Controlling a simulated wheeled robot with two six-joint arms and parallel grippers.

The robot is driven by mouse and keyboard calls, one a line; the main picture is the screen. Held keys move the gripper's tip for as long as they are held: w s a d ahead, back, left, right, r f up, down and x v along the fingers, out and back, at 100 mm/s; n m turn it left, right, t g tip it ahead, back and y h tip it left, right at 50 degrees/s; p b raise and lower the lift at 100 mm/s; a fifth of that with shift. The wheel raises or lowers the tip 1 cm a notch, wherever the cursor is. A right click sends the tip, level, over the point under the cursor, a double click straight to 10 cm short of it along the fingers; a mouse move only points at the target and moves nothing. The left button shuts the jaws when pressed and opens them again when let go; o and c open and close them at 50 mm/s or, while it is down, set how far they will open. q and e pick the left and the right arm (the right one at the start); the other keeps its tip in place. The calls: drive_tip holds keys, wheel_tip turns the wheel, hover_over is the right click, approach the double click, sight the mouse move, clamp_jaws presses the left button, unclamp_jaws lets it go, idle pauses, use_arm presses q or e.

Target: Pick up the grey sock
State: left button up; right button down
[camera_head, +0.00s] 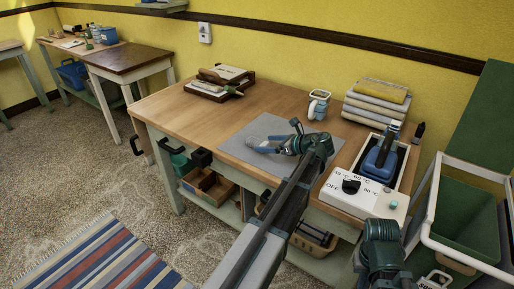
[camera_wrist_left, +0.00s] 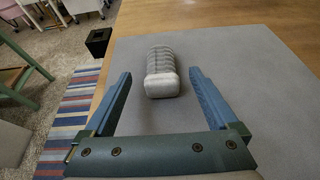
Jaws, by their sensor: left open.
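The grey sock (camera_wrist_left: 163,72) is a ribbed, rolled-looking bundle with a pale near end. It lies on the grey mat (camera_wrist_left: 240,80) in the left wrist view. My left gripper (camera_head: 264,146) is open, low over the mat in the head view. Its blue fingers stand to either side of the sock's near end, with visible gaps on both sides.
The mat lies on a wooden table (camera_head: 185,112). A wooden-framed item (camera_head: 220,82) sits at the back left.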

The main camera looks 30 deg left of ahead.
sight(257, 140)
use_arm(q)
drive_tip(key=shift+a, duration=0.2)
drive_tip(key=b+x, duration=0.1)
drive_tip(key=x, duration=0.4)
drive_tip(key=shift+w+a+b, duration=0.1)
drive_tip(key=shift+a+b, duration=0.05)
drive_tip(key=shift+b, duration=0.25)
drive_tip(key=c, duration=1.4)
drive_tip(key=shift+c, duration=0.2)
drive_tip(key=shift+r, duration=0.1)
drive_tip(key=shift+r+p, duration=0.8)
drive_tip(key=shift+p, duration=0.1)
wheel_tip(257, 140, up, 2)
drive_tip(key=shift+p, duration=1.05)
drive_tip(key=s+d, duration=0.3)
drive_tip(key=d, duration=0.1)
drive_tip(key=s+d+r, duration=0.1)
drive_tip(key=s+d, duration=0.2)
drive_tip(key=d, duration=0.2)
drive_tip(key=s+d+p, duration=0.1)
drive_tip(key=s+d, duration=0.2)
drive_tip(key=d, duration=0.1)
drive_tip(key=shift+s+d+r, duration=0.1)
drive_tip(key=shift+d+r, duration=0.05)
